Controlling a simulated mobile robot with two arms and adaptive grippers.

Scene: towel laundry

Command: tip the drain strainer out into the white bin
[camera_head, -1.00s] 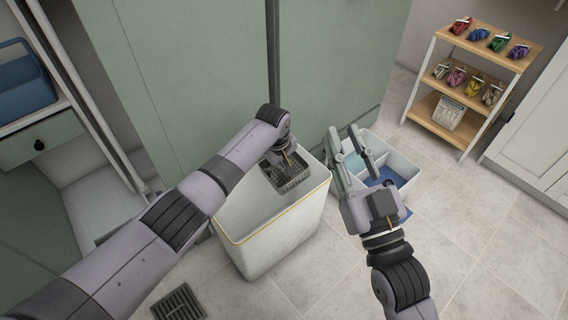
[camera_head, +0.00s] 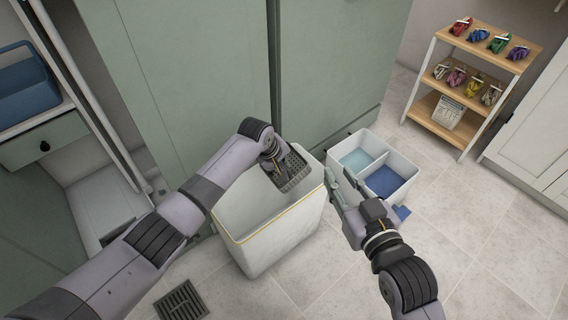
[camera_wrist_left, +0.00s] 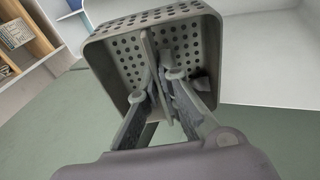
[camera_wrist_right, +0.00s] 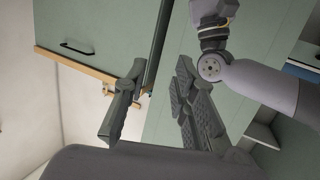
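The grey perforated drain strainer (camera_head: 297,170) is over the back end of the open white bin (camera_head: 287,241) and looks tilted in the head view. My left gripper (camera_head: 280,168) is shut on the strainer's central upright piece. The left wrist view shows the strainer (camera_wrist_left: 118,62) close up, with the left gripper's fingertips (camera_wrist_left: 160,80) inside its walls. A small grey lump shows in one corner there; I cannot tell if it is loose. My right gripper (camera_head: 341,183) is open and empty, right of the white bin; its spread fingers show in the right wrist view (camera_wrist_right: 155,100).
A white divided bin (camera_head: 408,173) with light blue and dark blue compartments stands behind my right gripper. A floor drain grate (camera_head: 182,302) lies at the front. Green cabinets (camera_head: 190,80) stand behind. A wooden shelf rack (camera_head: 465,80) is at the right. Floor at right is clear.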

